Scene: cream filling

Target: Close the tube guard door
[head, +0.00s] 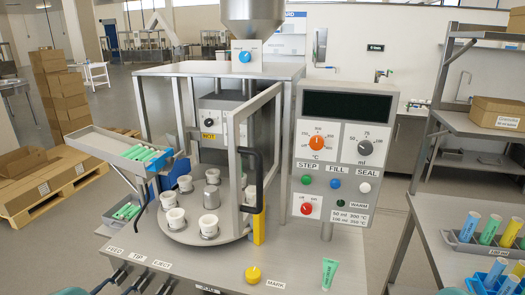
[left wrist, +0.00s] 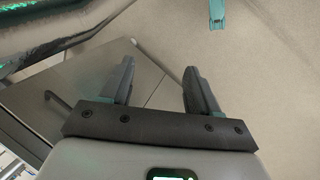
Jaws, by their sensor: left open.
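The tube guard door (head: 233,165) is a grey metal frame with clear space or panel inside. In the head view it stands open, swung out from the front of the filling machine toward me. Its black bar handle (head: 258,178) is on the near upright. Behind it, the round turntable (head: 190,234) carries several white cups. Only small teal pieces show at the bottom edge of the head view. My right gripper is not seen.
The control panel (head: 343,155) stands right of the door. A yellow knob (head: 253,274) and a green tube (head: 329,273) are on the front bench. A tray with green tubes (head: 122,148) juts out at left. Racks of coloured tubes (head: 488,240) stand on the right-hand table.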

